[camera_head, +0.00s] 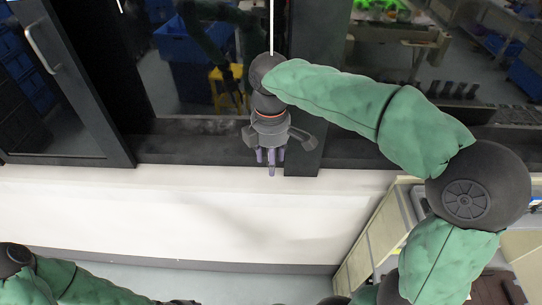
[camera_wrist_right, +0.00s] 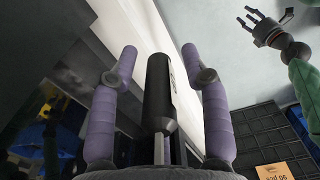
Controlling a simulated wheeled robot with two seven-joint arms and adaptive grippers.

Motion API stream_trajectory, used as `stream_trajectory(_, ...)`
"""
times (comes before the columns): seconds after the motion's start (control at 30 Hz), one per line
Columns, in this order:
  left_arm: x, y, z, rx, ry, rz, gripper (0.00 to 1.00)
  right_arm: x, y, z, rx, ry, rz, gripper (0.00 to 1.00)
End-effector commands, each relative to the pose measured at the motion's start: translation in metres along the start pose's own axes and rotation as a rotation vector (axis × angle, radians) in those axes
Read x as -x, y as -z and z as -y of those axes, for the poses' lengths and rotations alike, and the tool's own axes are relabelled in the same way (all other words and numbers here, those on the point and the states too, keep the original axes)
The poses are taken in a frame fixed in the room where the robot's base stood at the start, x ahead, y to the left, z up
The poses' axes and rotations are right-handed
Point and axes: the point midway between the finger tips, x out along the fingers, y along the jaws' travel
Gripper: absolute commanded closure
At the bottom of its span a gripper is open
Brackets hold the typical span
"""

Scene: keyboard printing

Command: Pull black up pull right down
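My right gripper (camera_head: 270,160) hangs over the front edge of a dark, glass-fronted machine (camera_head: 215,145), its fingers pointing down the picture. In the right wrist view its two purple fingers (camera_wrist_right: 160,60) stand apart. A black rounded bar (camera_wrist_right: 157,85) with small pale marks lies between them, with a gap on each side. I cannot tell whether the bar is the black pull or part of the gripper. My left gripper (camera_wrist_right: 265,25) shows at the top right of the wrist view, fingers spread and empty.
A silver handle (camera_head: 40,48) is on the dark panel at the far left. A white panel (camera_head: 150,210) runs below the machine. A dark blue-black crate (camera_wrist_right: 265,135) with an orange label (camera_wrist_right: 288,170) stands at the lower right of the wrist view. A pale cabinet (camera_head: 365,245) is at the right.

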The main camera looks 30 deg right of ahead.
Motion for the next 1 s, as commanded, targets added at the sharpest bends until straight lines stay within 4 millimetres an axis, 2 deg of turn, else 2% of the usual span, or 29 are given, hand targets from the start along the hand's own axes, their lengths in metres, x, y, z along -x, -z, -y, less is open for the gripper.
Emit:
stream_trajectory(0.27,0.0,0.0,0.0,0.0,0.0,0.0,0.6,0.009,0.0,-0.001,-0.001,-0.007,-0.003,0.53)
stream_trajectory(0.37,0.0,0.0,0.0,0.0,0.0,0.0,0.6,0.022,0.0,-0.002,-0.001,-0.008,-0.004,0.53)
stream_trajectory(0.7,0.0,0.0,0.0,0.0,0.0,0.0,0.6,0.087,0.001,-0.001,0.0,-0.005,-0.003,0.53)
stream_trajectory(0.83,0.0,0.0,0.0,0.0,0.0,0.0,0.6,0.106,0.001,-0.001,0.0,-0.004,-0.002,0.53)
stream_trajectory(1.0,0.0,0.0,0.0,0.0,0.0,0.0,0.6,0.118,0.0,0.0,0.0,-0.002,-0.001,0.53)
